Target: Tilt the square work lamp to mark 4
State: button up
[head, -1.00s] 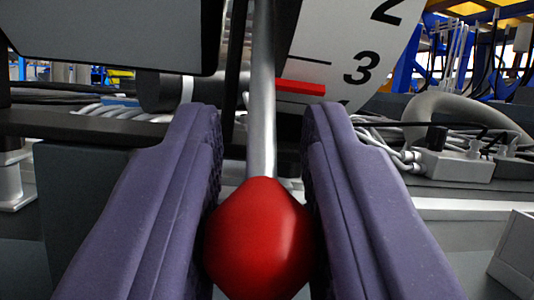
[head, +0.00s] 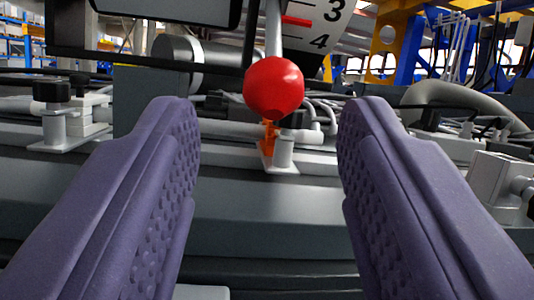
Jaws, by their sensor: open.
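The square work lamp (head: 168,10) shows its pale panel and black frame at the top left, cut off by the picture edge. A silver lever hangs down beside it and ends in a red ball knob (head: 273,88). Behind the lever is a white scale plate (head: 325,25) with the numbers 3 and 4 in view. A red pointer (head: 297,21) lies between the marks 3 and 4. My gripper (head: 270,118) is open and empty. Its two purple fingers are wide apart, on the near side of the knob, and do not touch it.
A grey clamp block with a black knob (head: 52,92) stands at the left. A small clamp with an orange part (head: 268,140) stands below the red knob. A grey box (head: 497,182) is at the right. Cables and a hose (head: 465,92) run behind.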

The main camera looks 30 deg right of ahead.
jog(key=shift+s+a+f, duration=0.2)
jog(key=shift+s+f, duration=0.1)
jog(key=shift+s, duration=0.05)
jog(key=shift+d+r, duration=0.15)
jog(key=shift+r, duration=0.05)
jog(key=c, duration=0.6)
jog(key=shift+d+r+n+g+y+p, duration=0.4)
jog(key=shift+d+r+n+g+p, duration=0.25)
jog(key=shift+r+n+g, duration=0.4)
grip_shut()
jog(key=n+g+y+p, duration=0.65)
jog(key=n+p, duration=0.35)
jog(key=n, duration=0.6)
send_near(283, 72)
jog(key=shift+g, duration=0.5)
jog(key=p+x, duration=0.1)
jog(key=x, duration=0.2)
jog(key=p+x, duration=0.1)
jog(key=x, duration=0.3)
jog(key=shift+w+r, duration=0.2)
jog(key=shift+r, duration=0.2)
